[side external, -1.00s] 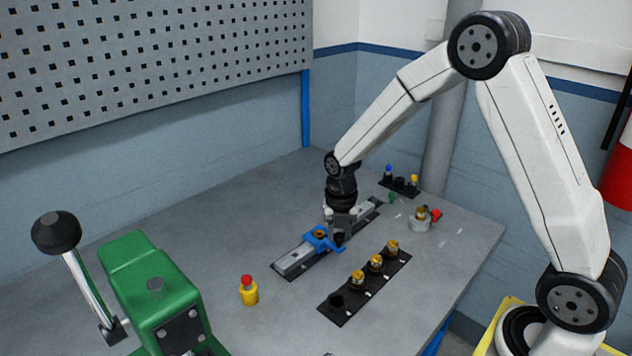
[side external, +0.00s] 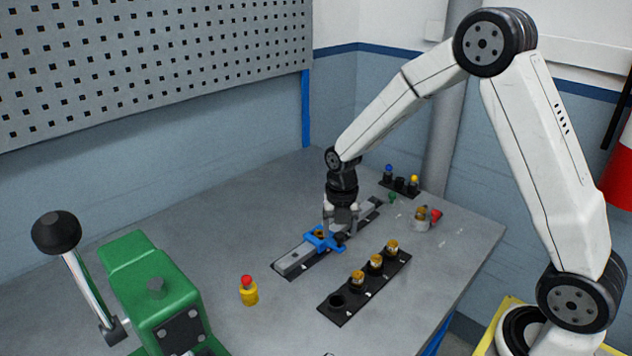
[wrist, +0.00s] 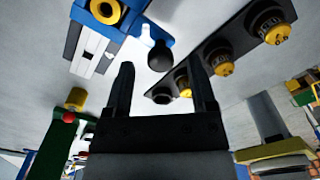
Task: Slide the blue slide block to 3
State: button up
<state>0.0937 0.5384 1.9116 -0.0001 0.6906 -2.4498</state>
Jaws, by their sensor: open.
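The blue slide block (side external: 318,241) sits on a grey rail (side external: 291,262) about midway along it. The block carries a brass-coloured ring and a black knob on its right side. In the wrist view the block (wrist: 135,18) is at the upper left and its black knob (wrist: 160,56) lies ahead of the gap between my fingers. My gripper (side external: 343,229) is open just above the knob, fingers pointing down, and appears to hold nothing. In the wrist view its two fingers (wrist: 160,78) stand apart. The rail's position marks are too small to read, and my gripper partly hides the rail.
A red-topped yellow button (side external: 248,291) and a green lever machine (side external: 150,285) stand left. Small coloured parts (side external: 400,184) sit behind. The table's left back is clear.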

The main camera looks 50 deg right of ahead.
jog(key=shift+r, duration=3.45)
jog(key=shift+s, duration=0.1)
jog(key=s+a+f+m+t, duration=0.1)
jog(key=s+a+m, duration=0.1)
jog(key=s+m, duration=0.5)
jog(key=s+a+f+m+t, duration=0.1)
jog(key=s+m, duration=0.6)
jog(key=m, duration=1.3)
jog(key=shift+s+a+f+t, duration=0.15)
jog(key=shift+a+f+t, duration=0.15)
jog(key=shift+a+f, duration=0.2)
